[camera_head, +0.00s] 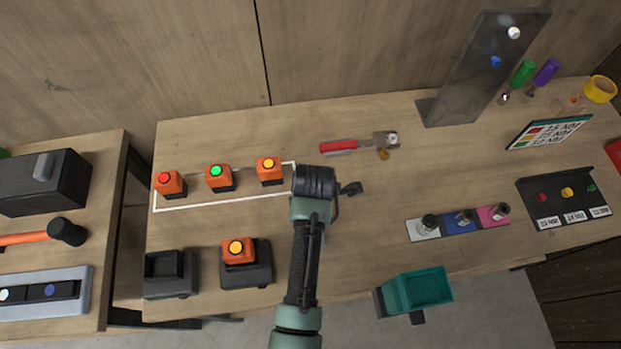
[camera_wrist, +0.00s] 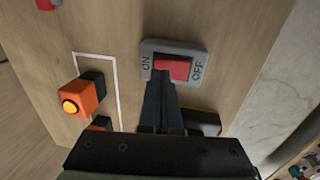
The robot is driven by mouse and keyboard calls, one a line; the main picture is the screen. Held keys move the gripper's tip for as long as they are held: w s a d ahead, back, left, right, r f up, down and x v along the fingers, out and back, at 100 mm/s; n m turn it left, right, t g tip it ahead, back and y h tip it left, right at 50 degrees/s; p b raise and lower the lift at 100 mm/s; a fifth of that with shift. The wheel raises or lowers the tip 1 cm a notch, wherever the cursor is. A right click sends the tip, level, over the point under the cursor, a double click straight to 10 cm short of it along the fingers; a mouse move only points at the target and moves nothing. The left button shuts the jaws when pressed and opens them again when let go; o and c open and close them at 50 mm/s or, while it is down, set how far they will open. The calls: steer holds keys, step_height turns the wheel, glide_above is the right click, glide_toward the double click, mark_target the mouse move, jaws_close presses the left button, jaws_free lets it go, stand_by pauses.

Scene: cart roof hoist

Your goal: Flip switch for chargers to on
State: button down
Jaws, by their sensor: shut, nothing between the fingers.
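The switch (camera_wrist: 150,50) is a grey plate with a red rocker (camera_wrist: 178,68) in the wrist view, lettered ON at its left and OFF at its right. My gripper (camera_wrist: 161,82) is shut and empty. Its fingertips are at the lower left edge of the rocker, near the ON side; I cannot tell if they touch it. The rocker's tilt is not clear. In the head view my arm hides most of the switch. Two black chargers stand at the table's front left: an empty one (camera_head: 166,287) and one (camera_head: 262,277) holding an orange battery (camera_head: 238,251).
Three orange batteries, with red (camera_head: 168,184), green (camera_head: 218,179) and orange (camera_head: 270,172) buttons, stand by a white outline. A red-handled tool (camera_head: 340,146) lies behind my arm. A teal bin (camera_head: 425,288) is at the front right. Wood is bare between tool and coloured pads.

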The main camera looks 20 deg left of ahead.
steer(key=shift+w+f+b, duration=0.1)
steer(key=shift+f+b, duration=0.4)
steer(key=shift+f, duration=0.25)
stand_by(0.4)
step_height(320, 180, up, 7)
steer(key=p, duration=0.7)
steer(key=shift+s+d+p, duration=0.3)
steer(key=shift+s+p, duration=0.1)
steer(key=shift+s, duration=0.05)
